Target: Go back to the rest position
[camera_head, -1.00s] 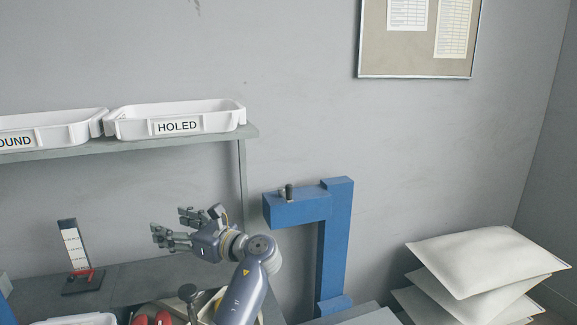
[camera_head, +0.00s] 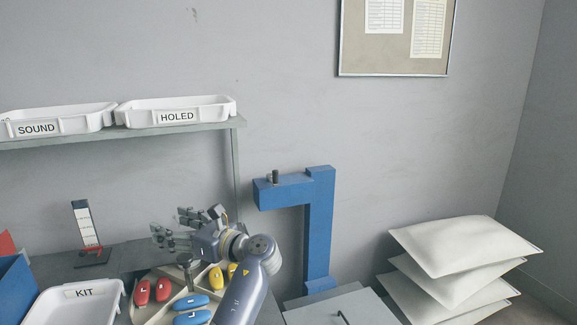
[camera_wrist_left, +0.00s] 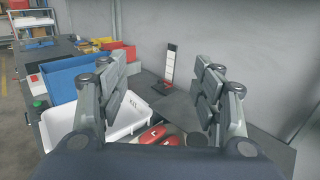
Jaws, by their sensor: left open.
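My left gripper (camera_head: 180,226) is open and empty, above the work table near the wall in the head view. Its two fingers also show spread apart in the left wrist view (camera_wrist_left: 160,105). Below it is the round carousel (camera_head: 140,312) with red, blue and yellow insole pieces in its compartments. A red piece (camera_head: 142,292) lies at its left and a blue piece (camera_head: 192,302) at its front. My left forearm hides the carousel's right part. My right gripper is in neither view.
White trays marked SOUND (camera_head: 75,126) and HOLED (camera_head: 195,115) stand on the shelf. A KIT tray (camera_head: 60,311) is at lower left. A small gauge stand (camera_head: 84,228), a blue post (camera_head: 320,220) and stacked white sacks (camera_head: 465,245) stand around. The wall is behind.

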